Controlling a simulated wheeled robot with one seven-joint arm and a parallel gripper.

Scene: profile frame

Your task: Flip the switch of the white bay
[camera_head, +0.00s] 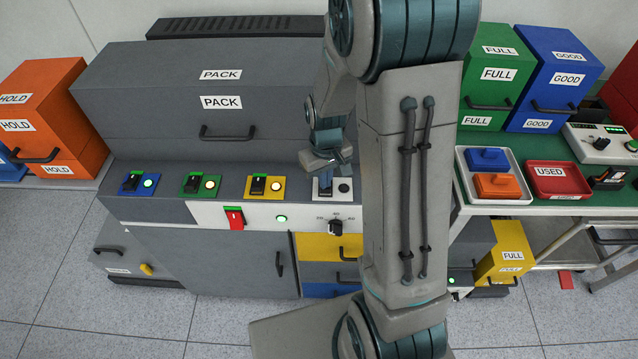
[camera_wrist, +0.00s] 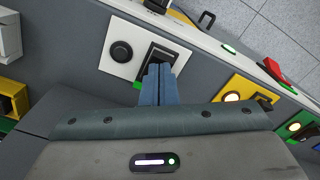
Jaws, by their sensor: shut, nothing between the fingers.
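The white bay's plate (camera_head: 349,197) is at the right end of the row on the grey machine's ledge. It also shows in the wrist view (camera_wrist: 113,71). Its round lamp (camera_wrist: 122,51) is dark. Its black rocker switch (camera_wrist: 161,54) is partly hidden behind my fingertips, and in the head view my gripper largely covers it. My gripper (camera_head: 326,190) is shut and empty, right over the switch. In the wrist view its blue fingertips (camera_wrist: 159,70) overlap the near end of the switch, where a bit of green shows. I cannot tell whether they touch.
Blue (camera_head: 129,190), green (camera_head: 186,192) and yellow (camera_head: 277,195) bays with black switches and lit lamps sit in a row to the left. A red switch (camera_head: 235,219), a lit green lamp (camera_head: 281,218) and a knob (camera_head: 335,228) are on the front panel below.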

